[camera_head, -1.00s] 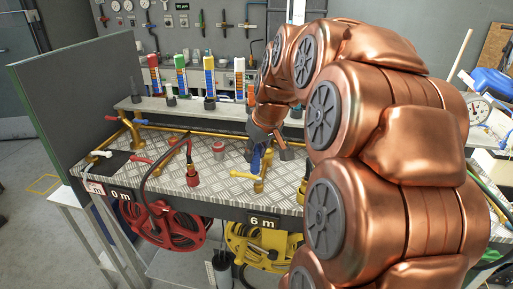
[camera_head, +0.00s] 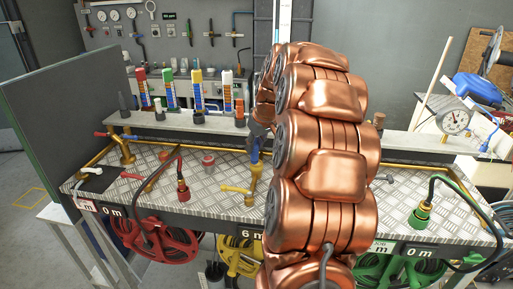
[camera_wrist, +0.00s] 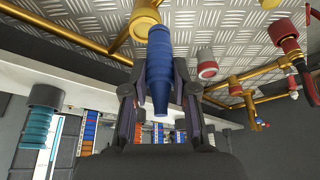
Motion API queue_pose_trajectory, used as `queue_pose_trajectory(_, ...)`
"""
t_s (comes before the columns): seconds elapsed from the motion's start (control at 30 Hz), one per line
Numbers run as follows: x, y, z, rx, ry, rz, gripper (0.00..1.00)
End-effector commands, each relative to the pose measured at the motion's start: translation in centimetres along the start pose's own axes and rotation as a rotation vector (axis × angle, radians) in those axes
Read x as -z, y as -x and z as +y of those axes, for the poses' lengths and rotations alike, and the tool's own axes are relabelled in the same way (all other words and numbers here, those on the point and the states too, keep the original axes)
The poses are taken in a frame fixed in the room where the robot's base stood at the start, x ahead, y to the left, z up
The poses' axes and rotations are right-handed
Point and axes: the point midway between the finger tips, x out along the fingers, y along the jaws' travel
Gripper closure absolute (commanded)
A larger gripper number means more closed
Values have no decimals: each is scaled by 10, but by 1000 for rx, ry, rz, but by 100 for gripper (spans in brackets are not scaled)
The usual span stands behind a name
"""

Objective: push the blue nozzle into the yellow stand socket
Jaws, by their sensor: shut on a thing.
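The blue nozzle (camera_head: 254,149) shows just above the yellow stand (camera_head: 255,173) on the metal-plate bench. My gripper (camera_head: 262,132) is at the nozzle, partly hidden by my arm. In the wrist view, my gripper (camera_wrist: 158,105) is shut on the blue nozzle (camera_wrist: 160,68), with a dark finger on each side. The nozzle's narrow end points toward the palm and its wide end points away. I cannot tell whether the nozzle is inside the socket.
A yellow lever (camera_head: 236,189) sticks out left of the stand. A red nozzle (camera_head: 183,190) with a hose stands left, a green one (camera_head: 421,213) far right. A red-topped cylinder (camera_head: 208,162) is nearby. Coloured tubes (camera_head: 197,90) line the rear shelf. Brass pipe edges the bench.

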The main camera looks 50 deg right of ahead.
Motion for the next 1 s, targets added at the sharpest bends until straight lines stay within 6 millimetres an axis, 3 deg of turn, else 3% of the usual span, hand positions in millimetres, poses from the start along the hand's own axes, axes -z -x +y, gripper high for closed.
queue_pose_trajectory(0.13,10,-2,11,-2,0,3,100)
queue_pose_trajectory(0.53,16,-9,20,0,0,0,100)
queue_pose_trajectory(1.0,3,-40,20,-2,0,3,100)
